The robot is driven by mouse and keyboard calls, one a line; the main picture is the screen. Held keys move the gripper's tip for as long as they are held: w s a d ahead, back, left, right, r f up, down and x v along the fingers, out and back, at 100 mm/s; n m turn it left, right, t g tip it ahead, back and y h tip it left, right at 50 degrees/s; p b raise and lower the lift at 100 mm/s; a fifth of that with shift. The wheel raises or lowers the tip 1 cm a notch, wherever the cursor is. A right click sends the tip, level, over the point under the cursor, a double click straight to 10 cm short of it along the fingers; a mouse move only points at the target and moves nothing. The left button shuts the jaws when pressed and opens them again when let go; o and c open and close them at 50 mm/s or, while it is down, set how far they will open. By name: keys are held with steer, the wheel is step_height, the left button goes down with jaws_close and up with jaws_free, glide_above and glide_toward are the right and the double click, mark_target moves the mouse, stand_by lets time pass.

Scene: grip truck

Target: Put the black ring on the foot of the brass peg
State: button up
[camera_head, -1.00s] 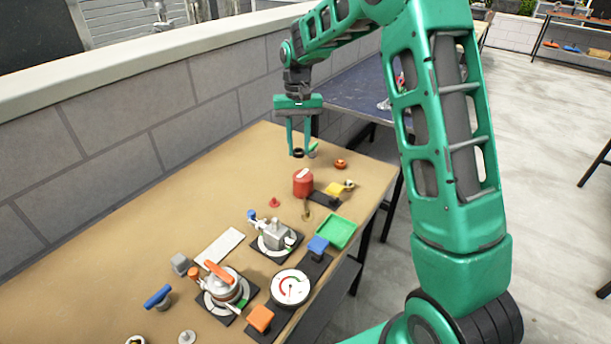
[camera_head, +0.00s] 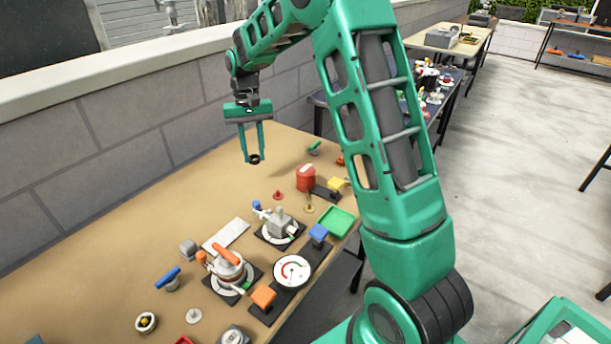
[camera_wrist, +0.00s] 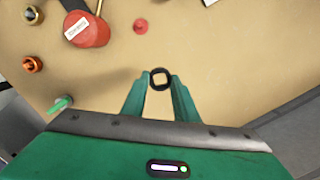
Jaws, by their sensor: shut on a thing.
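My gripper (camera_head: 253,155) is shut on the black ring (camera_head: 256,158), held between its fingertips above the bare back part of the table. In the wrist view the ring (camera_wrist: 151,77) sits between the two green fingertips (camera_wrist: 160,82), with table showing through its hole. The brass peg (camera_head: 309,204) stands upright on the table, nearer the camera and right of my gripper, just in front of the red canister. Nothing shows around the peg's shaft.
The red canister (camera_head: 306,178) stands behind the peg, with a red knob (camera_head: 278,195) to its left. The table's left back part is clear.

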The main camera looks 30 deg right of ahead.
steer(key=s+d+m, duration=0.1)
steer(key=s+d, duration=0.1)
steer(key=s, duration=0.4)
steer(key=s+d, duration=0.3)
steer(key=s, duration=0.3)
steer(key=s+d+m, duration=0.1)
steer(key=s+d, duration=0.1)
steer(key=s, duration=0.4)
steer(key=shift+s+d+f+m, duration=0.1)
steer(key=shift+s+d+m, duration=0.15)
steer(key=shift+s+m, duration=0.05)
steer(key=shift+w+f, duration=0.1)
steer(key=shift+f, duration=2.15)
steer(key=shift+f, duration=1.45)
steer(key=o, duration=1.4)
steer(key=shift+o, duration=0.2)
